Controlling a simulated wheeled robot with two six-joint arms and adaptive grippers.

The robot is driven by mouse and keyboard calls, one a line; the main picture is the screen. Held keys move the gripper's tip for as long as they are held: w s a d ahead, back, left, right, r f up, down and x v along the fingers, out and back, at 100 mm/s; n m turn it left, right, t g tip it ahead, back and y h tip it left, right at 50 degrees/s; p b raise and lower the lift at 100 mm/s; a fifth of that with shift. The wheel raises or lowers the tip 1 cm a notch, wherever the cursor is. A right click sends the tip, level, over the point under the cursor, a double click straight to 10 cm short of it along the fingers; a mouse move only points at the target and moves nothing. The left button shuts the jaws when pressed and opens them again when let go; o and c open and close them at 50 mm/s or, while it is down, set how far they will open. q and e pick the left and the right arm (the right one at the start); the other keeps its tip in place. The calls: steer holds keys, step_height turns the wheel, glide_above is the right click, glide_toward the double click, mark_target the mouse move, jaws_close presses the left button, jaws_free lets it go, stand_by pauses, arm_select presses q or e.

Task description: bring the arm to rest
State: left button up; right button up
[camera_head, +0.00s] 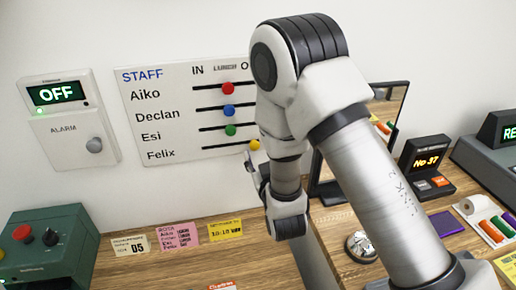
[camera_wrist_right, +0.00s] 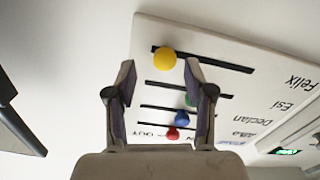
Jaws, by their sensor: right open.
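My right arm reaches across the head view, and its gripper (camera_head: 252,168) is at the wall board, partly hidden by my own wrist. In the right wrist view the gripper (camera_wrist_right: 160,72) is open, with its two fingers apart and nothing held. The white STAFF board (camera_head: 160,75) has sliding knobs. Felix's yellow knob (camera_head: 254,145) is close to the fingertips; in the wrist view the yellow knob (camera_wrist_right: 166,59) shows between and beyond them. I cannot tell whether they touch. The red (camera_head: 227,88), blue (camera_head: 228,110) and green (camera_head: 230,130) knobs sit above. My left gripper is not in view.
An alarm box (camera_head: 73,139) with an OFF display (camera_head: 56,93) is on the wall at left. A green box with buttons (camera_head: 45,250) stands on the wooden desk (camera_head: 170,265). Notes (camera_head: 180,234) lie below the board. A bell (camera_head: 361,246) and a No 37 display (camera_head: 426,162) are at right.

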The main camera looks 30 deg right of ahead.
steer(key=v, duration=0.4)
steer(key=shift+s, duration=0.15)
steer(key=shift+r, duration=0.1)
